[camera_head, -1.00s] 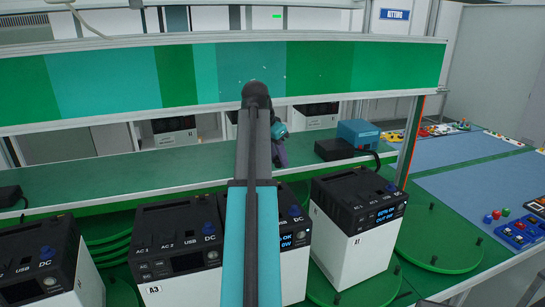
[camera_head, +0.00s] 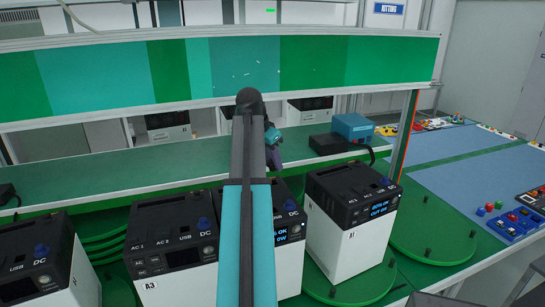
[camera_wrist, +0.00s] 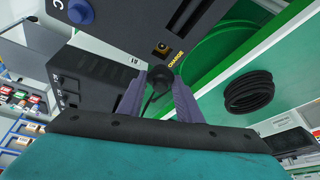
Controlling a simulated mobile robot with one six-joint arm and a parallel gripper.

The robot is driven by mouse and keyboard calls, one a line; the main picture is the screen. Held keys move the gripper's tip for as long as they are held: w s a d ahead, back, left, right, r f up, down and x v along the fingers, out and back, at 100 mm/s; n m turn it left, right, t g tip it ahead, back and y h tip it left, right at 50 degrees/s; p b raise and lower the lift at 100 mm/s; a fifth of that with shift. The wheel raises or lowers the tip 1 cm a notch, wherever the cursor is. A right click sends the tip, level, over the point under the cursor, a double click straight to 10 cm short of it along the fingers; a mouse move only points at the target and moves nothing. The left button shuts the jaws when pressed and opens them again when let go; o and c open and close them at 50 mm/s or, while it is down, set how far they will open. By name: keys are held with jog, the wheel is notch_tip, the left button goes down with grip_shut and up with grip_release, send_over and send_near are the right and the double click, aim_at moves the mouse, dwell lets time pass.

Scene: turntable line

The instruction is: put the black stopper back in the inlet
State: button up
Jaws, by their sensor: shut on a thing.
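My gripper (camera_wrist: 160,80) has purple fingers shut on the black stopper (camera_wrist: 161,76), a dark round piece with a thin black strap looping down between the fingers. In the head view my gripper (camera_head: 273,152) shows only partly behind my arm, and the stopper and inlet are hidden.
White and black power units, including one at the right (camera_head: 339,236), stand on green turntables (camera_head: 432,236). A green shelf (camera_head: 120,178) runs behind them, holding a blue box (camera_head: 352,127). A black coiled cable (camera_wrist: 248,92) lies to the right in the wrist view.

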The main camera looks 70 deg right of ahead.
aim_at(270, 168)
jog(key=shift+f+b, duration=0.45)
jog(key=shift+f, duration=1.75)
jog(key=shift+f, duration=0.6)
jog(key=shift+r, duration=0.1)
dwell(0.8)
jog(key=o, duration=1.1)
jog(key=shift+r, duration=0.2)
jog(key=b+v, duration=0.5)
jog(key=v, duration=0.8)
jog(key=shift+a+r, duration=0.2)
